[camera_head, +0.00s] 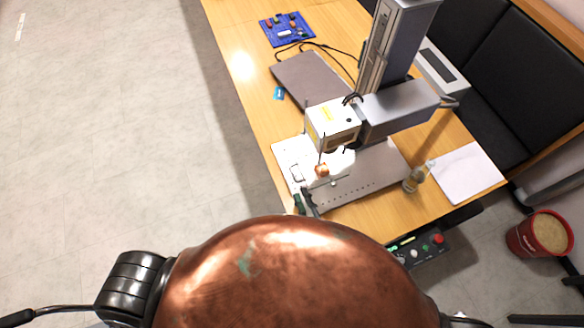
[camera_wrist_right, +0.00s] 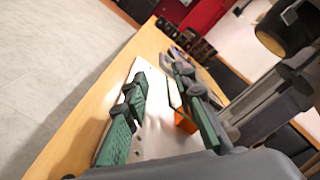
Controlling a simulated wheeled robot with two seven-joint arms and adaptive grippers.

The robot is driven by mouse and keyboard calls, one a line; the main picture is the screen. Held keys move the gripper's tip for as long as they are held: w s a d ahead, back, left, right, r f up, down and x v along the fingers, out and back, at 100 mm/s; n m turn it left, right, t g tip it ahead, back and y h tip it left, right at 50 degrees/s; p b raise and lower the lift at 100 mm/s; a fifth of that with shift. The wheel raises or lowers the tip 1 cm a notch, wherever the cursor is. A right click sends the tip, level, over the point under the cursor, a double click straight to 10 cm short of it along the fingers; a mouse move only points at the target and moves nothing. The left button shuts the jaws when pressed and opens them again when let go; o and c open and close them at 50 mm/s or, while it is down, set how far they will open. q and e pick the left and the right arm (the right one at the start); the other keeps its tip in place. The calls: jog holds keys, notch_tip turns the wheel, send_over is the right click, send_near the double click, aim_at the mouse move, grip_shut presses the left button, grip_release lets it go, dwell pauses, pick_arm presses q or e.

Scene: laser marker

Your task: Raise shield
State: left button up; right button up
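The laser marker stands on the wooden table, with a grey column (camera_head: 392,45) and a white laser head (camera_head: 333,118) on its arm. Below the head, a small orange-brown piece (camera_head: 322,170) shows beside a bright white patch. I cannot tell if it is the shield. My right gripper (camera_head: 308,202) is at the near edge of the marker's base plate (camera_head: 365,180). In the right wrist view my right gripper (camera_wrist_right: 165,95) has its green-padded fingers apart over a white plate (camera_wrist_right: 155,140). An orange piece (camera_wrist_right: 186,122) shows beside one finger. My left gripper is not in view.
A bottle (camera_head: 417,178) and white paper (camera_head: 467,172) lie to the right of the base. A closed laptop (camera_head: 305,80) and a blue circuit board (camera_head: 286,29) are farther back. A control box (camera_head: 420,247) with a red button is at the table's front. A red bucket (camera_head: 541,234) stands right.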

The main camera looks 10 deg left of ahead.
aim_at(292, 172)
jog(key=x, duration=0.5)
jog(key=shift+d+r+p, duration=0.1)
jog(key=shift+r+p, duration=0.1)
jog(key=shift+p, duration=0.1)
jog(key=x, duration=0.6)
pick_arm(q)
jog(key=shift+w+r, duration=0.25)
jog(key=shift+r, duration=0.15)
pick_arm(e)
jog(key=shift+w, duration=0.1)
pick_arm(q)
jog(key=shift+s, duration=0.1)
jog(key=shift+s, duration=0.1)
pick_arm(e)
jog(key=shift+c, duration=0.5)
jog(key=shift+c, duration=0.7)
jog(key=shift+f, duration=0.15)
grip_shut()
